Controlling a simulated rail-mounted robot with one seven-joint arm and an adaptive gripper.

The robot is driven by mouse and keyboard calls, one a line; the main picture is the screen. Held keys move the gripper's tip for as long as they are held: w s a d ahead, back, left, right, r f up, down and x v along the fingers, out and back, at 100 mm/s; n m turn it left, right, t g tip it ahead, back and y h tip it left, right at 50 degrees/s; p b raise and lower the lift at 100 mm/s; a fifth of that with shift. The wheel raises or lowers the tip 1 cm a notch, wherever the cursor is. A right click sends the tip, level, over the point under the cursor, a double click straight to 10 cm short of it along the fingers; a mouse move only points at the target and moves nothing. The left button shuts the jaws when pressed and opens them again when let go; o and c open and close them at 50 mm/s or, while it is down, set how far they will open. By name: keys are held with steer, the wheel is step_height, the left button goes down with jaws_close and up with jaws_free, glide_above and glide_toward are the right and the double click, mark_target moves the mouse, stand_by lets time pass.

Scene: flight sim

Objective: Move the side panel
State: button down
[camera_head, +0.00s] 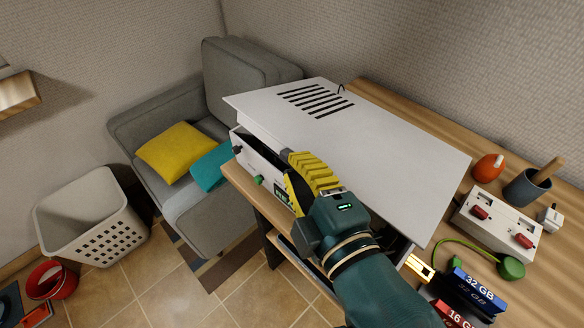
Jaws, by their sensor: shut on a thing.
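The side panel (365,130) is a large flat white sheet with a group of black slots near its far left end. It lies tilted over a white case (258,167) on the wooden table, with a dark gap between panel and case at the left. My gripper (305,172) has yellow fingers and is shut on the panel's near edge. The fingertips' exact contact is partly hidden by the gripper body. Most of the case is hidden under the panel and behind my arm.
On the table (440,110) at right are an orange round object (488,167), a grey cup (527,188), a white box with red switches (496,222), a green cable and memory boxes (474,290). A grey armchair (235,80) and a white basket (90,217) stand at left.

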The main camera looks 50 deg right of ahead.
steer(key=shift+d, duration=0.1)
steer(key=c, duration=1)
jaws_free()
steer(key=shift+c, duration=0.2)
steer(key=v, duration=1.2)
